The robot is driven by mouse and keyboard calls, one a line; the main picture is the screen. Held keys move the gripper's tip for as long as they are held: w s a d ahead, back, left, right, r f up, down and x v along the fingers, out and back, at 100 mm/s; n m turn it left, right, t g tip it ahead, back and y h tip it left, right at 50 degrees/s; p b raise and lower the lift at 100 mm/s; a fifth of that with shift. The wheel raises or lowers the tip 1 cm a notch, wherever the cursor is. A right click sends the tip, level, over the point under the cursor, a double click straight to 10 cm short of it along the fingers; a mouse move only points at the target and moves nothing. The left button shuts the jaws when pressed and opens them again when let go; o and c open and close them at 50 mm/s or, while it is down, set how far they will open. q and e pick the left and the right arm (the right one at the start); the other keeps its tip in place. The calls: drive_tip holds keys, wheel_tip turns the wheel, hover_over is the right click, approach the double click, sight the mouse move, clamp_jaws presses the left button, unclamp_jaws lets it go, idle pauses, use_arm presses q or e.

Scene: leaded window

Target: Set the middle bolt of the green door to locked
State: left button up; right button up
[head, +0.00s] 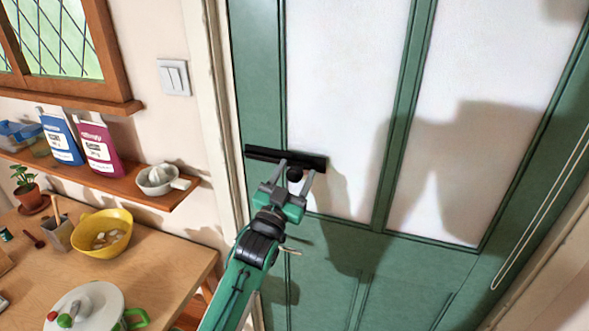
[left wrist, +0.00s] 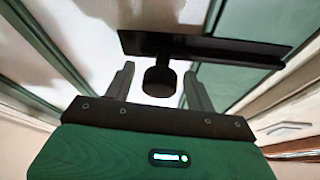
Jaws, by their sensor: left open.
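The green door (head: 258,75) stands upright ahead with white panels. Its black bolt (head: 262,153) is a dark horizontal plate across the left frame part and panel edge; it also shows in the left wrist view (left wrist: 228,50). A round black knob (left wrist: 159,81) sticks out from the plate. My left gripper (head: 296,171) is open at the bolt, one finger on each side of the knob. In the left wrist view the knob sits between the fingers, with gaps visible on both sides. Whether the bolt is locked I cannot tell. My right gripper is not in view.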

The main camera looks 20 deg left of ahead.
use_arm(q)
clamp_jaws()
drive_tip(key=a, duration=0.3)
drive_tip(key=shift+w+a, duration=0.1)
drive_tip(key=shift+w, duration=0.05)
idle(0.4)
drive_tip(key=shift+c, duration=1.8)
unclamp_jaws()
drive_tip(key=o, duration=0.3)
drive_tip(key=shift+a, duration=0.1)
drive_tip(key=shift+o, duration=0.3)
drive_tip(key=shift+a, duration=0.15)
